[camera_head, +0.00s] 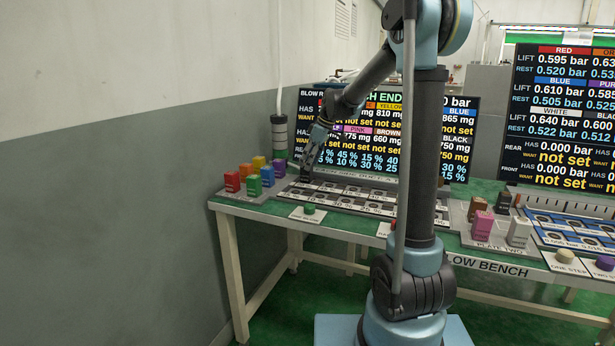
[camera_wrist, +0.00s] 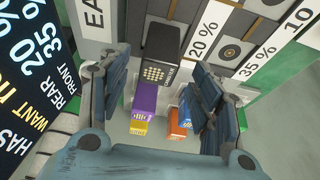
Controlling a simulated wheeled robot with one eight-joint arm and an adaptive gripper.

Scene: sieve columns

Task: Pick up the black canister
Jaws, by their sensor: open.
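The black canister (camera_wrist: 160,52) shows in the wrist view, upper middle, with pale dots on one face and lettering on its side. My gripper (camera_wrist: 158,76) is open, with one finger on each side of the canister in that view. A gap shows between each finger and the canister; whether the canister is within the depth of the fingers, I cannot tell. In the head view my gripper (camera_head: 308,174) is low over the back left of the bench, and the canister there is hard to tell from the dark fingers.
Purple (camera_wrist: 144,101) and orange (camera_wrist: 179,121) canisters stand close by in the wrist view. Red (camera_head: 232,181), green (camera_head: 254,186) and other coloured canisters stand at the bench's left end. A screen (camera_head: 440,125) stands behind. A pink canister (camera_head: 482,225) stands at right.

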